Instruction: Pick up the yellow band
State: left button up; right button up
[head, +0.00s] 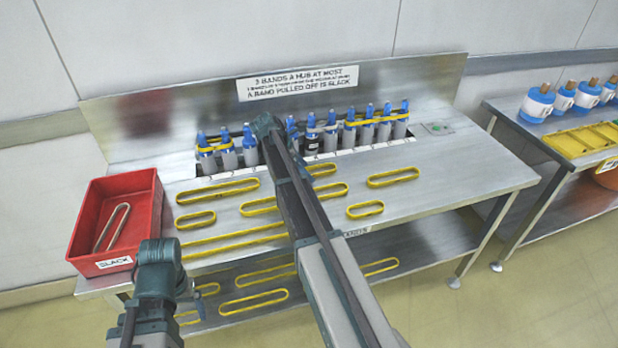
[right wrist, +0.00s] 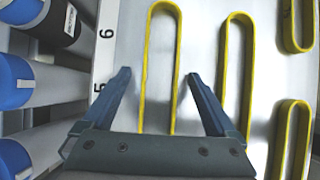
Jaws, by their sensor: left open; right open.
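Several yellow bands lie flat on the steel table, among them a long one (head: 217,191), a short one (head: 393,177) and another short one (head: 365,209). My right gripper (right wrist: 157,98) is open above the table, pointing down. A long yellow band (right wrist: 147,62) lies between its two fingers in the right wrist view, its near end hidden behind the gripper body. A second yellow band (right wrist: 227,70) lies just right of the fingers. My right arm hides its gripper in the head view. My left gripper (head: 185,290) is low at the left, its fingers hardly distinguishable.
A row of blue-topped hubs (head: 249,150), some wearing yellow bands, stands at the table's back beside numbered labels. A red SLACK box (head: 120,262) holding a pale band is at the left. More bands lie on the lower shelf (head: 330,285).

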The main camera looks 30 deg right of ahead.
jog(key=shift+r, duration=0.1)
jog(key=c, duration=1.4)
jog(key=shift+c, duration=0.2)
jog(key=shift+r+p, duration=0.95)
jog(key=shift+p, duration=0.05)
notch_tip(320, 180, up, 2)
jog(key=shift+p, duration=1.05)
jog(key=s+a, duration=0.3)
jog(key=s, duration=0.1)
jog(key=s+a, duration=0.3)
jog(key=s, duration=0.1)
jog(key=s+a+r+p, duration=0.1)
jog(key=s+a, duration=0.2)
jog(key=s, duration=0.2)
jog(key=shift+s+a, duration=0.1)
